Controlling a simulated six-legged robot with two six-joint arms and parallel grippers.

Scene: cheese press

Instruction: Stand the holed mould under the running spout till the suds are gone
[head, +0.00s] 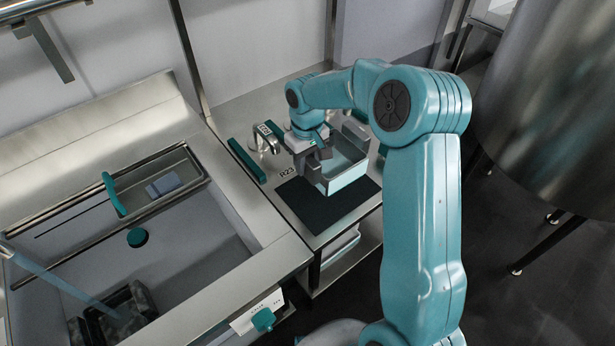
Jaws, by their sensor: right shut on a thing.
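My right gripper (313,158) is shut at the near left side of a pale, open-topped rectangular box (346,178), over a dark mat on the right-hand counter. I cannot tell whether the box touches the mat, or see holes or suds on it. A pale blue stream of water (52,277) slants into the sink from the left edge; its spout is not clearly seen. The stream comes down at a dark, blocky thing (134,302) on the sink floor, cut by the lower edge; I cannot tell whether it is the holed mould. My left gripper is not in view.
The steel sink (190,262) has a ledge with a teal-handled tool (114,194) and a blue block (163,184). A teal disc (138,237) is in the sink. A small tap (265,138) stands left of the box. The dark mat (318,208) has bare room in front.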

